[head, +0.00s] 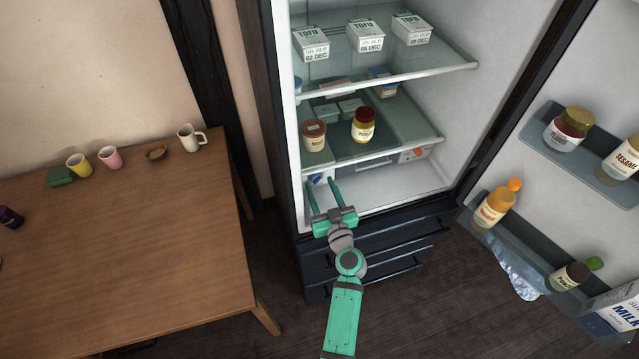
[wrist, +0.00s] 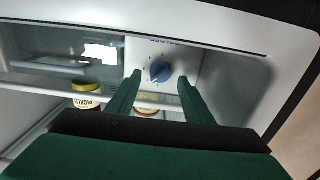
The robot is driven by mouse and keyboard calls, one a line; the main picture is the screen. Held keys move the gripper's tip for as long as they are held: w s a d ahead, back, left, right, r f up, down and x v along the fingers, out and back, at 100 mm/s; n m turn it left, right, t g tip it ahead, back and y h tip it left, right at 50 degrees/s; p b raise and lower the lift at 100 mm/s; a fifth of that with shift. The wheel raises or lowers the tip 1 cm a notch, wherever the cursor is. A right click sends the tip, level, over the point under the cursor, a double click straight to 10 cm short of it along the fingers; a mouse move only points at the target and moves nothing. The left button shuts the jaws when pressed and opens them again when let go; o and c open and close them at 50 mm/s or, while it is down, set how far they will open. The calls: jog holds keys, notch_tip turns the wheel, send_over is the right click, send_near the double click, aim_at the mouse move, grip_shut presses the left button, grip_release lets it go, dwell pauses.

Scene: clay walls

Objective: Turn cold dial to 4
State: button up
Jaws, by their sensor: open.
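The cold dial (wrist: 160,71) is a round blue knob on a white panel (wrist: 185,57) with small marks around it. I cannot read its setting. In the head view a small bit of blue (head: 317,178), likely the same dial, shows at the lower left inside the open fridge. My green gripper (head: 321,184) reaches into the fridge's lower left part. In the wrist view its open fingers (wrist: 160,80) stand on either side of the dial in the picture, with nothing held. I cannot tell whether either finger touches the dial.
Glass shelves above my gripper carry a brown-lidded jar (head: 314,135), a pickle jar (head: 363,124) and tofu packs (head: 364,36). The open fridge door on the right holds bottles (head: 493,207). A wooden table (head: 110,245) with cups stands at left.

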jog(key=shift+x, duration=1.1)
jog(key=c, duration=1)
jog(key=shift+d+m, duration=0.15)
jog(key=shift+m, duration=0.15)
jog(key=m, duration=0.4)
jog(key=shift+f+m, duration=0.1)
jog(key=shift+m, duration=1.9)
jog(key=shift+d, duration=0.1)
